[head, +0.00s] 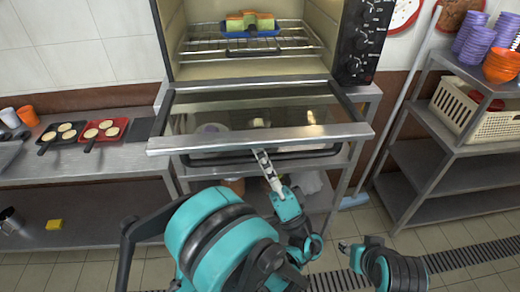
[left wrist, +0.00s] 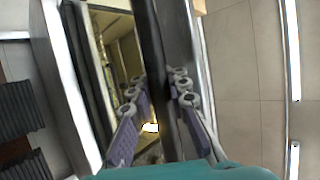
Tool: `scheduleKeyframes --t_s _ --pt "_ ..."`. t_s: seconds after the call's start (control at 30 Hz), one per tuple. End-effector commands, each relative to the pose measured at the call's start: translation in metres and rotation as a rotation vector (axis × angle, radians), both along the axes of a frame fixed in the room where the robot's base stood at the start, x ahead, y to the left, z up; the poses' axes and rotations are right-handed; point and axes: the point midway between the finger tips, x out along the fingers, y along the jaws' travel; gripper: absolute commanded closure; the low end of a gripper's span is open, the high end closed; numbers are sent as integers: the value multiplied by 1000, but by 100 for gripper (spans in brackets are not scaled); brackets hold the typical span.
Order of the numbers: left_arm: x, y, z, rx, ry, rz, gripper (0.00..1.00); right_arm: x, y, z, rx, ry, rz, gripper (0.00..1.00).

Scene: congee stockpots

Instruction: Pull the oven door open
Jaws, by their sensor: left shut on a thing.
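The oven (head: 338,42) stands on a metal stand with its door (head: 270,108) folded down and well open. The door has a glass pane and a silver front edge. A dark handle bar (head: 310,154) runs along the door's outer side. My left gripper (head: 262,158) reaches it from below, near the middle of the door. In the left wrist view, the fingers of my left gripper (left wrist: 158,95) are on either side of the dark handle bar (left wrist: 155,60) and shut on it.
Inside the oven, a blue tray (head: 262,33) with green and orange pieces sits on the wire rack (head: 200,47). A shelf (head: 450,150) with a cream basket (head: 485,115) stands at right.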

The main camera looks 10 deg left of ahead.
Motion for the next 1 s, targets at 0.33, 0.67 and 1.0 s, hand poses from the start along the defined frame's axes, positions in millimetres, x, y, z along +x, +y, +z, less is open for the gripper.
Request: scheduleKeyframes --t_s 0.33,0.67,1.0 --pt "-1 1 -13 9 -49 2 100 0 0 -8 0 0 0 60" --pt "0 2 -14 7 -46 3 73 0 0 -8 0 0 0 60" --pt "0 1 -12 10 -46 1 62 0 0 -8 0 0 0 60"
